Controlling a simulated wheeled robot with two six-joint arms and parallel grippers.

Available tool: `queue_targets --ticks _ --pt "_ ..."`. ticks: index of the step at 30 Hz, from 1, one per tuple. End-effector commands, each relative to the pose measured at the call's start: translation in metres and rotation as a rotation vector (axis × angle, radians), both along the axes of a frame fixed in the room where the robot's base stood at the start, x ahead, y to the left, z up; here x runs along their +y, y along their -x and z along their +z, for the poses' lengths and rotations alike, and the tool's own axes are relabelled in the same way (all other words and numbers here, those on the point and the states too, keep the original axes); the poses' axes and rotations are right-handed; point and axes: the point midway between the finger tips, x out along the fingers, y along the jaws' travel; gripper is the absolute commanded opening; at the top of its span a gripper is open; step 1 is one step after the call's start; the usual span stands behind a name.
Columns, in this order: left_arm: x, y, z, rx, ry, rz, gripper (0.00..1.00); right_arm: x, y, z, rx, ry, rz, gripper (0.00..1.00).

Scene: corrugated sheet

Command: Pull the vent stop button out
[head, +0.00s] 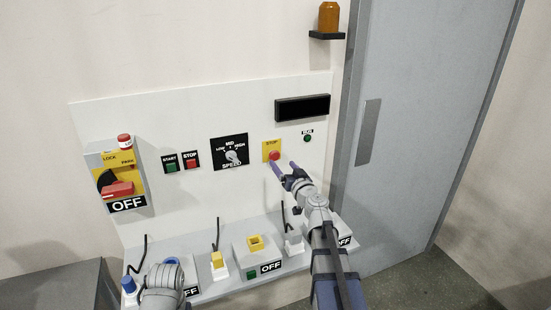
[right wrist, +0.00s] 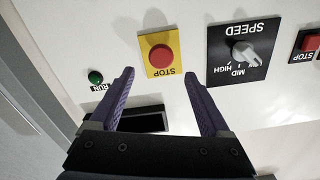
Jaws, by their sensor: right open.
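A round red button (head: 274,155) sits on a yellow plate marked STOP on the white wall panel. In the right wrist view the red button (right wrist: 162,57) shows whole, just beyond the fingertips. My right gripper (head: 283,167) is open and empty, its two purple fingers pointing at the panel just below and right of the button in the head view. In the right wrist view the gripper (right wrist: 157,76) has its fingers spread on either side of the button's line, apart from it. Part of my left arm shows at the lower left; its gripper does not show.
A speed knob (head: 232,157), START and STOP buttons (head: 181,163) and a red-handled switch (head: 119,188) are left of the yellow plate. A green RUN button (head: 307,138) and a dark display (head: 302,108) are up and right. A shelf below holds several plugs and boxes.

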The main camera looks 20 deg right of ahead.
Motion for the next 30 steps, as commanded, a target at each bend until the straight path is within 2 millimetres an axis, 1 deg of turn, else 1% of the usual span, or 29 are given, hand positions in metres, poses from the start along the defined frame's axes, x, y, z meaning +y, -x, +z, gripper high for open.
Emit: queue_targets --ticks 5,12,16,20,26,28,30 --pt "0.0 0.0 0.0 0.0 0.0 0.0 0.74 -0.001 -0.016 0.0 0.0 0.0 0.002 0.81" --pt "0.0 0.0 0.0 0.0 0.0 0.0 0.74 -0.002 -0.053 0.0 0.001 0.0 0.003 0.81" --pt "0.0 0.0 0.0 0.0 0.0 0.0 0.74 -0.002 -0.07 0.0 0.001 0.0 0.003 0.81" --pt "0.0 0.0 0.0 0.0 0.0 0.0 0.74 -0.002 -0.077 0.0 0.0 0.0 0.002 0.81" --pt "0.0 0.0 0.0 0.0 0.0 0.0 0.74 -0.002 -0.076 0.0 0.0 0.0 0.002 0.81" --pt "0.0 0.0 0.0 0.0 0.0 0.0 0.74 -0.001 -0.076 0.0 0.0 0.0 0.002 0.75" --pt "0.0 0.0 0.0 0.0 0.0 0.0 0.74 -0.002 -0.076 0.0 0.0 0.0 0.002 0.67"
